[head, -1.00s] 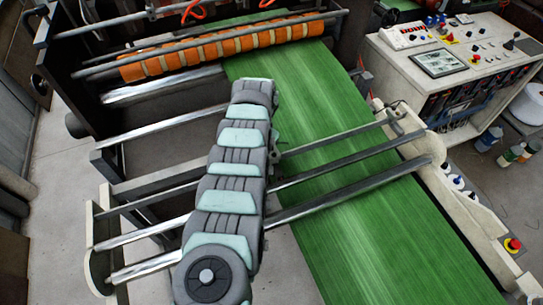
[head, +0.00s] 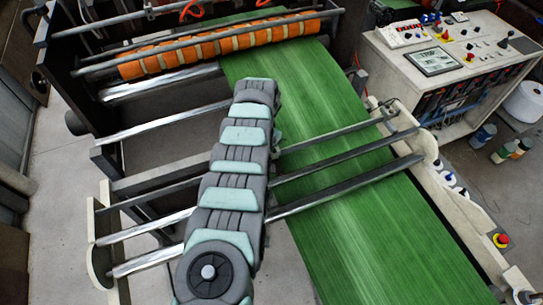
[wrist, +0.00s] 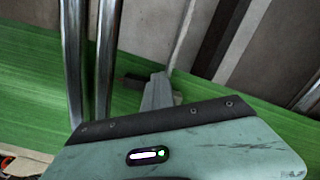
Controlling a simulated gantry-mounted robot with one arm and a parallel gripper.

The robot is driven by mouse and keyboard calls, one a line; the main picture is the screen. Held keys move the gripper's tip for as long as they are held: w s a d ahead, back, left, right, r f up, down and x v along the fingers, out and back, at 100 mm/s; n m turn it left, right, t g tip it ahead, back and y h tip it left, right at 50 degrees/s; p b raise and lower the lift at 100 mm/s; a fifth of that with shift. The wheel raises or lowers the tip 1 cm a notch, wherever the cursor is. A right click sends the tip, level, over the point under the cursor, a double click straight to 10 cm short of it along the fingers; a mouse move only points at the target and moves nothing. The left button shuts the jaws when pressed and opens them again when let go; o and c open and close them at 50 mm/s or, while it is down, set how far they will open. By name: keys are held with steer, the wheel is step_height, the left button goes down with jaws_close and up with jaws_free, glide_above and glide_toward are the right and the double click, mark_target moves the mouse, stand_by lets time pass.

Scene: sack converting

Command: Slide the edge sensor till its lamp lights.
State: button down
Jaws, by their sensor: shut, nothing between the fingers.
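My gripper (wrist: 160,92) shows in the wrist view as narrow grey fingers, shut and empty, beyond its teal housing. A small dark block (wrist: 133,80) lies just left of the fingertips, over the edge of the green web (wrist: 35,85). It may be the edge sensor; I cannot tell whether the fingers touch it. No lamp shows on it. In the head view my arm hides the gripper. A small grey part (head: 276,138) peeks out right of the arm, near the web's left edge; I cannot tell what it is.
Bright metal rods (head: 345,185) cross above the web (head: 360,220) between two cream end plates (head: 430,150). They also show in the wrist view (wrist: 105,50). An orange-banded roller (head: 220,45) stands behind. A control desk (head: 450,60) and a red stop button (head: 501,240) are at right.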

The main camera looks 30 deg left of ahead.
steer(key=shift+a+r+p, duration=0.35)
steer(key=shift+r+p, duration=0.35)
steer(key=shift+r, duration=0.2)
steer(key=shift+a+r+p, duration=0.35)
steer(key=shift+r+p, duration=0.35)
steer(key=shift+r, duration=0.15)
step_height(320, 180, up, 4)
steer(key=p, duration=0.4)
steer(key=shift+a, duration=0.1)
